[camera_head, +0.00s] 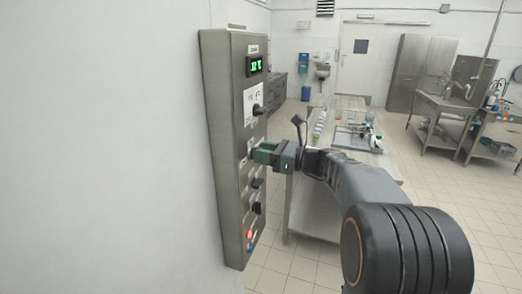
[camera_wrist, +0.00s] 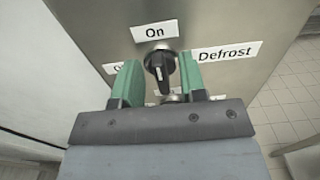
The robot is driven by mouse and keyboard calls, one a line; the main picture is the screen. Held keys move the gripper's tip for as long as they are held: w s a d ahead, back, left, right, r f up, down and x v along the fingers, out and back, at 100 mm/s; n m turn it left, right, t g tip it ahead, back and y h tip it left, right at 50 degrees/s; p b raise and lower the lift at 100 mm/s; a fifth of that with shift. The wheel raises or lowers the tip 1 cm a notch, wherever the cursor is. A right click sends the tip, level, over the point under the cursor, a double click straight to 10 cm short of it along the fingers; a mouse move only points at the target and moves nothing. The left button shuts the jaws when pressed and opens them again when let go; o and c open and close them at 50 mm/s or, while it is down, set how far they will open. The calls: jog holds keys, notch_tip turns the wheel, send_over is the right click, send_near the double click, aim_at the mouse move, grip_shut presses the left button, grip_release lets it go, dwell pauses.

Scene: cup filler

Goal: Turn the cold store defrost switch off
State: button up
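The defrost switch (camera_wrist: 160,66) is a black rotary knob on a grey metal panel (camera_head: 222,130).
The panel also carries a green display (camera_head: 255,65), a black knob above my gripper (camera_head: 258,109), more knobs below (camera_head: 257,208) and a lit red lamp (camera_head: 249,234). A steel table (camera_head: 300,205) with items stands behind my arm. Open tiled floor lies to the right.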

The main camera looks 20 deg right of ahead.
jog(key=shift+w+a, duration=0.2)
jog(key=shift+a, duration=0.15)
grip_shut()
